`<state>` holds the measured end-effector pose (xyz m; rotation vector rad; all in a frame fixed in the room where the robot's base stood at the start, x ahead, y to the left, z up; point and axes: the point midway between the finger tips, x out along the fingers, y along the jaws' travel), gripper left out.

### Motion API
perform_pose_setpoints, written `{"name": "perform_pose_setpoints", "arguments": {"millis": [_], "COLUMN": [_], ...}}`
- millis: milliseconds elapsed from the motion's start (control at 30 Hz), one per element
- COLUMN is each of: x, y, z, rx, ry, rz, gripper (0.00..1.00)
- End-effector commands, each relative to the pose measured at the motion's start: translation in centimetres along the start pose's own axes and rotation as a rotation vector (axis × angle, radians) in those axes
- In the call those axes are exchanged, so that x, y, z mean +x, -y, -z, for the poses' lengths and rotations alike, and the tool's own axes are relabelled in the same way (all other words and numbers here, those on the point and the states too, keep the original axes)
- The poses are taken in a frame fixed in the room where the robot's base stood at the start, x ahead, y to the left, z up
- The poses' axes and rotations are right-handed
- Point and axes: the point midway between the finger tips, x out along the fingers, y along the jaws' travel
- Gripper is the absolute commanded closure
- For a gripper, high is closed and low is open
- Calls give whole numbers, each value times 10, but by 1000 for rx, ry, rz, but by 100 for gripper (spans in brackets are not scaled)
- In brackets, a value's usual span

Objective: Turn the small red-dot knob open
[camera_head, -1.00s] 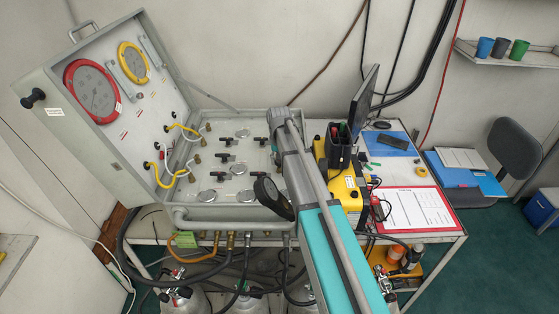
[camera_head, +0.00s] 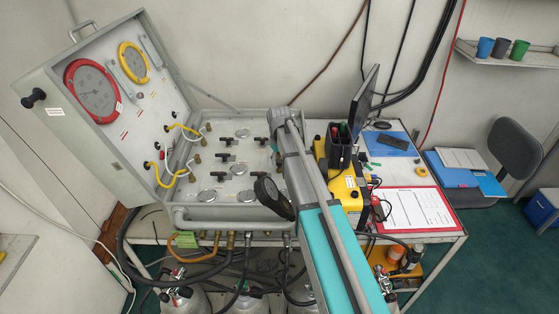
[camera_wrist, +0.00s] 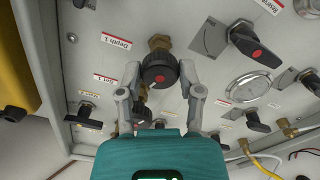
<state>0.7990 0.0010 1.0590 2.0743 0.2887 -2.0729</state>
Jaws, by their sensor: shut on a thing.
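The small round black knob with a red dot (camera_wrist: 160,76) sits on a brass fitting in the wrist view. My gripper (camera_wrist: 160,82) has one finger on each side of this knob and is shut on it. The fingertips touch or nearly cover its left and right rims. A larger black lever handle with a red dot (camera_wrist: 254,50) is to the right, apart from my gripper. In the head view my arm hides the gripper and the small knob.
The open grey panel case (camera_head: 110,150) stands on a table, with a red-rimmed gauge (camera_head: 93,88) and a yellow-rimmed gauge (camera_head: 133,62) in its lid. Several black lever handles surround the knob. A yellow case (camera_head: 345,185) and a clipboard (camera_head: 415,210) are to the right.

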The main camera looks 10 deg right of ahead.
Motion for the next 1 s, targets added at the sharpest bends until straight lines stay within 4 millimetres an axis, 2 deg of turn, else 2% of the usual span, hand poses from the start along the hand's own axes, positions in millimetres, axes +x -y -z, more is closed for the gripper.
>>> {"name": "perform_pose_setpoints", "arguments": {"millis": [67, 100, 267, 767, 1000], "x": [0, 0, 0, 0, 0], "y": [-1, -1, -1, 0, 0], "z": [-2, -2, -2, 0, 0], "rx": [1, 2, 2, 9, 74], "ry": [4, 4, 3, 1, 1], "rz": [-2, -2, -1, -1, -1], "gripper": [100, 49, 19, 19, 19]}}
